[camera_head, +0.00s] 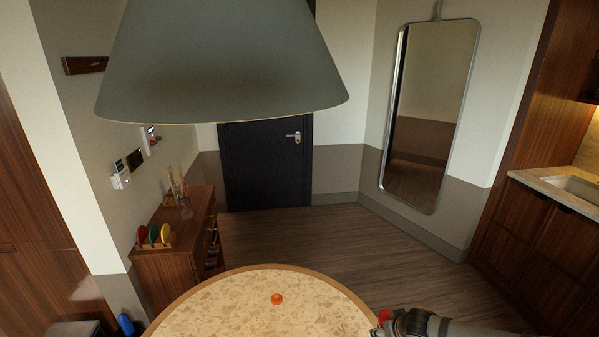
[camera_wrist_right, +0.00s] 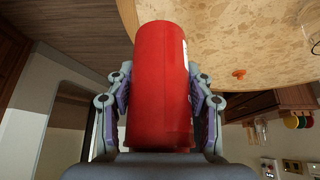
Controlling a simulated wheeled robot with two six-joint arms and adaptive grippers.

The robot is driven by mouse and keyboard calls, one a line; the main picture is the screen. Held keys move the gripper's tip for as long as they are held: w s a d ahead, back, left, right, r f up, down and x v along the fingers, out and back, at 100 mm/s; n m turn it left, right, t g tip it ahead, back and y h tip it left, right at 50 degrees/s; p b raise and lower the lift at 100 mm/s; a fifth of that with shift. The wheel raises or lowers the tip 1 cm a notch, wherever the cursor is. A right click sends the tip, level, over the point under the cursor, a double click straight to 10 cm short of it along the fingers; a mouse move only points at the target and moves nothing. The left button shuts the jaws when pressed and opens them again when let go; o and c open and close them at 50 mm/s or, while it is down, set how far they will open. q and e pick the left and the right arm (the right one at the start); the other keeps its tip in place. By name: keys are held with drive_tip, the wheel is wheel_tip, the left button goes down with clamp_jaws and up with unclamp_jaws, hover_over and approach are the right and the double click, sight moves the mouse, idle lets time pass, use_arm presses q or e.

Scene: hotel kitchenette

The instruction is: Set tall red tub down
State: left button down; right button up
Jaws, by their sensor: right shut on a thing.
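The tall red tub (camera_wrist_right: 160,85) fills the middle of the right wrist view, with part of a pale label at its right side. My right gripper (camera_wrist_right: 158,100) is shut on it, with fingers on both sides. In the head view only a small red part of the tub (camera_head: 383,317) shows beside my right gripper (camera_head: 393,320), at the right edge of the round table (camera_head: 225,310). I cannot tell whether the tub touches the tabletop. My left gripper is not in view.
A large grey lampshade (camera_head: 220,65) hangs above. A wooden cabinet (camera_head: 165,275) stands behind left, and a counter with a sink (camera_head: 575,188) is at the right.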

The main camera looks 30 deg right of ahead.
drive_tip(key=w+a+r+n+y+b, duration=0.25)
drive_tip(key=a+r, duration=0.25)
drive_tip(key=a, duration=0.3)
drive_tip(key=w+a+r+n+y+b, duration=0.1)
drive_tip(key=w+a+r+n, duration=0.3)
drive_tip(key=a, duration=0.5)
drive_tip(key=s+a+r+n+g+y+b, duration=0.1)
drive_tip(key=s+a+r+n+g+y, duration=0.1)
drive_tip(key=s+a+r+n, duration=0.3)
drive_tip(key=a+r+n+y, duration=0.1)
drive_tip(key=a+r+n, duration=0.2)
drive_tip(key=a+r, duration=0.1)
drive_tip(key=shift+a+r, duration=0.2)
drive_tip(key=shift+r, duration=0.7)
